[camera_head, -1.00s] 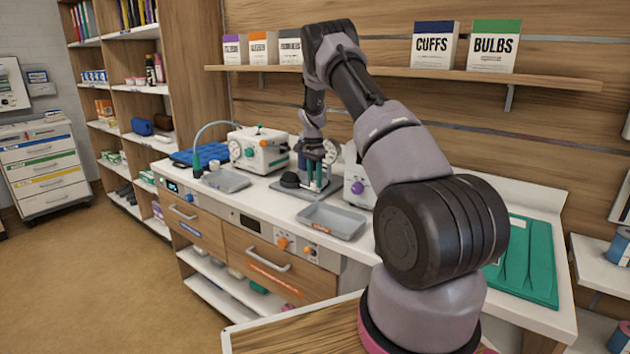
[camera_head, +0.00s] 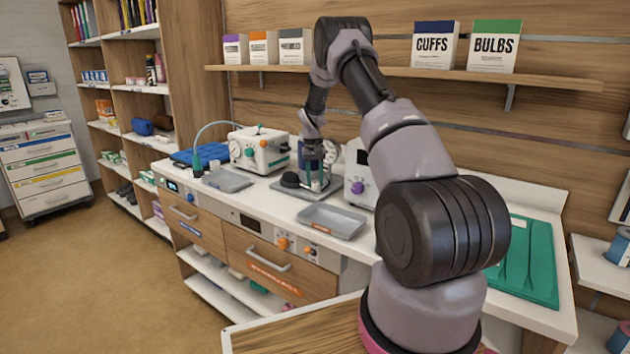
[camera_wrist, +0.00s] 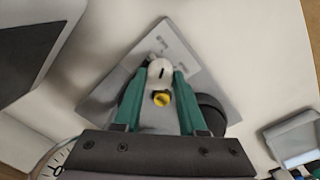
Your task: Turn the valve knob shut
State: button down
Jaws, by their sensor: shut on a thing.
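My gripper (camera_wrist: 160,75) has two green fingers pointing down over a small device on a grey base plate (camera_wrist: 101,103). The fingers are shut on a white round valve knob (camera_wrist: 161,72) with a short dark mark on its top. A yellow ringed part (camera_wrist: 161,98) sits just beside the knob, between the fingers. A black bulb (camera_wrist: 210,112) lies on the plate by the right finger; it also shows in the head view (camera_head: 290,180). In the head view my gripper (camera_head: 317,185) is small and hides the knob.
A white device with a purple knob (camera_head: 357,187) stands close right of the plate. A grey tray (camera_head: 333,221) lies in front. A white box with a dial (camera_head: 259,150) and another tray (camera_head: 227,180) are left. A shelf (camera_head: 480,76) hangs behind.

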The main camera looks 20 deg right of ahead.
aim_at(314, 182)
jog(key=shift+n, duration=1.2)
jog(key=shift+c, duration=2.3)
grip_release()
notch_tip(314, 182, up, 11)
jog(key=shift+a, duration=0.2)
